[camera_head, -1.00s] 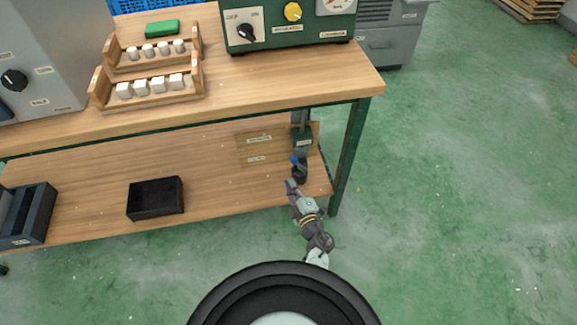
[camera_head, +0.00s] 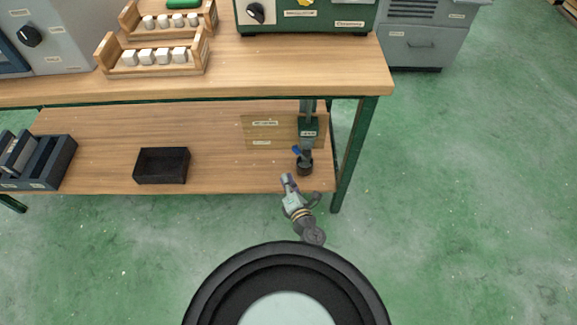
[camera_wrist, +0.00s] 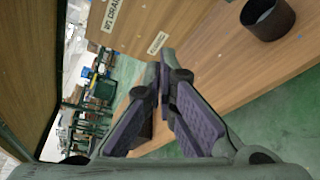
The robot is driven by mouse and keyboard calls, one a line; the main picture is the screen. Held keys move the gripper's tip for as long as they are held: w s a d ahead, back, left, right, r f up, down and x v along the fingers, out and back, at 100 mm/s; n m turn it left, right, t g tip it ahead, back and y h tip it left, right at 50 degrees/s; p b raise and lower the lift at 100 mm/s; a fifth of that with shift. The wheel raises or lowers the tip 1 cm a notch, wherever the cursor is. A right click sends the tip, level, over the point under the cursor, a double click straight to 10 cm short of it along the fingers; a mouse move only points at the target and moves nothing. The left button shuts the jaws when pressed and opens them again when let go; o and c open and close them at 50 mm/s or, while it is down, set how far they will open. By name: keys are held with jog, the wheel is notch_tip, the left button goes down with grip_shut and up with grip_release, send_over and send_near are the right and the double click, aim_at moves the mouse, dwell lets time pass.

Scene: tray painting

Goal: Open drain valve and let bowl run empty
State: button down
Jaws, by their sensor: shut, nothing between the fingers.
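The drain valve shows as a small blue handle (camera_head: 297,150) on the drain fitting under the table's right end. A green labelled block (camera_head: 308,127) sits above it on a vertical pipe. A dark round cup (camera_head: 305,168) stands below on the lower shelf; it also shows at the top right of the wrist view (camera_wrist: 268,20). My gripper (camera_head: 287,179) is just in front of and below the handle, apart from it; its fingers are shut and empty in the wrist view (camera_wrist: 166,68). I cannot tell the handle's exact angle or any flow. No bowl is recognisable.
A labelled wooden board (camera_head: 262,132) stands behind the valve. The table leg (camera_head: 350,155) is close on the right. A black open box (camera_head: 161,166) and a grey rack (camera_head: 40,160) are on the lower shelf. The wooden tabletop (camera_head: 300,75) overhangs the valve.

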aim_at(298, 147)
jog(key=w+b, duration=0.1)
jog(key=w, duration=0.8)
jog(key=shift+d+r, duration=0.25)
jog(key=shift+d, duration=0.15)
jog(key=shift+d+r+m+t+y, duration=0.4)
jog(key=shift+d+r+m, duration=0.55)
jog(key=shift+m, duration=0.45)
jog(key=shift+d+r+m+t, duration=0.2)
jog(key=shift+d+m, duration=0.35)
jog(key=shift+m, duration=0.1)
jog(key=shift+d+r+m+t, duration=0.15)
jog(key=shift+d+m+t, duration=0.05)
jog(key=shift+d+m, duration=0.4)
